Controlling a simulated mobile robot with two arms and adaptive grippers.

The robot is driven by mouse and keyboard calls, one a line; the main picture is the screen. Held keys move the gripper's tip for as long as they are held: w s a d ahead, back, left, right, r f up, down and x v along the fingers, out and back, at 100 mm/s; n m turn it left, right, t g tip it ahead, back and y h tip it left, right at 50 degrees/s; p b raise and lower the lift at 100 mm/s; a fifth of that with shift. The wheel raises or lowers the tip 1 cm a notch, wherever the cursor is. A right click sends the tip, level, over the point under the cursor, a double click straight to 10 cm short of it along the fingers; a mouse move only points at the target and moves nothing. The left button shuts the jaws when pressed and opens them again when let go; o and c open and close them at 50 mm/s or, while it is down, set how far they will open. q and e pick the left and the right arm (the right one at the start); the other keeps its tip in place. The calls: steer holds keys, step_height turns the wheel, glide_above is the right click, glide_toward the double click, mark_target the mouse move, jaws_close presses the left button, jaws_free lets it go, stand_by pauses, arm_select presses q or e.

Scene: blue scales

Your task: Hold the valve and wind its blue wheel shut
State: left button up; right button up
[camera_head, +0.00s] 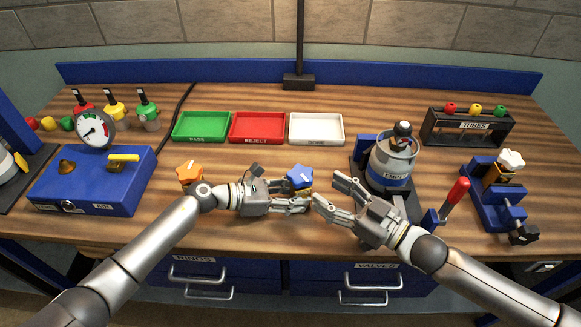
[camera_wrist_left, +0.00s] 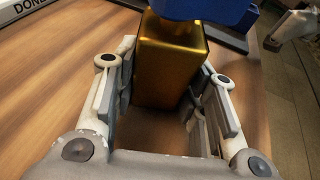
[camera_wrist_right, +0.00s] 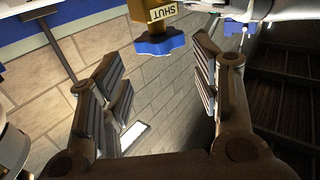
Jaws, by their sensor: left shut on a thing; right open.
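The valve has a gold body, large in the left wrist view (camera_wrist_left: 170,60), with a blue wheel (camera_head: 300,176) on top. My left gripper (camera_head: 303,204) is shut on the gold body, one finger on each side. The wheel's lower side is hidden from the head view.
Behind are green (camera_head: 202,127), red (camera_head: 257,127) and white (camera_head: 316,128) trays. An orange-wheeled valve (camera_head: 189,173) stands left of my left gripper. A gas canister (camera_head: 391,160) stands close behind my right gripper, with a red-handled lever (camera_head: 455,196) to its right. A blue gauge box (camera_head: 95,185) is at left.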

mark_target(301, 176)
steer(key=x, duration=1.2)
steer(key=c, duration=0.8)
steer(key=shift+c, duration=0.2)
